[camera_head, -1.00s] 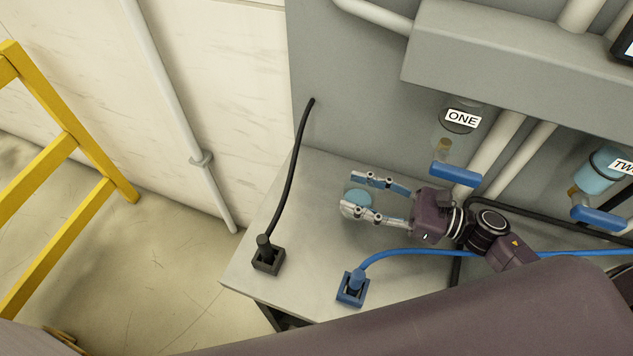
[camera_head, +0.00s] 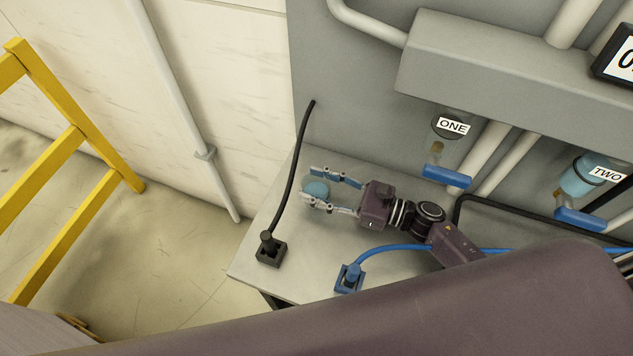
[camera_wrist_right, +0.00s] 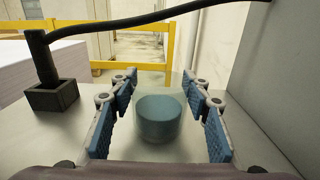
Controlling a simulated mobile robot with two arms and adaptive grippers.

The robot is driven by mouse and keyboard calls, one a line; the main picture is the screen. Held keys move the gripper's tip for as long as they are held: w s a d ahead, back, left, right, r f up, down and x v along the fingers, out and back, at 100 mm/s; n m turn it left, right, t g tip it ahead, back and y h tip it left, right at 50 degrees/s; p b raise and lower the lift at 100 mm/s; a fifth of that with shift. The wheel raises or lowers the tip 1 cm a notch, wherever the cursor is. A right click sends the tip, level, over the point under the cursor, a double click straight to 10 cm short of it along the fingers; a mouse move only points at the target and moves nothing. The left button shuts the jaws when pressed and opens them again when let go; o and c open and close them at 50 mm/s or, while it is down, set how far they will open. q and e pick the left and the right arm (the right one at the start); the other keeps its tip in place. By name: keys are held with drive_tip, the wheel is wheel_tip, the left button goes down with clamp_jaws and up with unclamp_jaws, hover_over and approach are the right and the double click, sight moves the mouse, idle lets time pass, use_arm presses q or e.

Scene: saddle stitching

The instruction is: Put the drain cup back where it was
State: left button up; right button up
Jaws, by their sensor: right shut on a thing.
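The drain cup (camera_head: 318,189) is a small clear cup with blue contents. In the right wrist view the cup (camera_wrist_right: 159,118) stands upright between the blue-padded fingers. My right gripper (camera_head: 309,186) is shut on it, near the left end of the grey bench. I cannot tell whether the cup touches the bench top. The fingers point left in the head view, toward the black cable. My left gripper is not in view.
The grey bench (camera_head: 290,225) carries a black socket (camera_head: 270,250) with an upright black cable (camera_head: 294,165) and a blue socket (camera_head: 350,279). Valves labelled ONE (camera_head: 452,126) and TWO (camera_head: 605,174) hang right. A yellow frame (camera_head: 97,200) stands on the floor.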

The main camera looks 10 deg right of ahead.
drive_tip(key=shift+f, duration=0.1)
drive_tip(key=o, duration=1.2)
drive_tip(key=shift+o, duration=0.2)
drive_tip(key=shift+r, duration=0.2)
drive_tip(key=b+v, duration=0.4)
drive_tip(key=v, duration=0.7)
drive_tip(key=shift+a+f, duration=0.1)
drive_tip(key=shift+f, duration=0.1)
drive_tip(key=shift+s+d+r, duration=0.15)
drive_tip(key=shift+s+d, duration=0.2)
drive_tip(key=shift+d, duration=0.2)
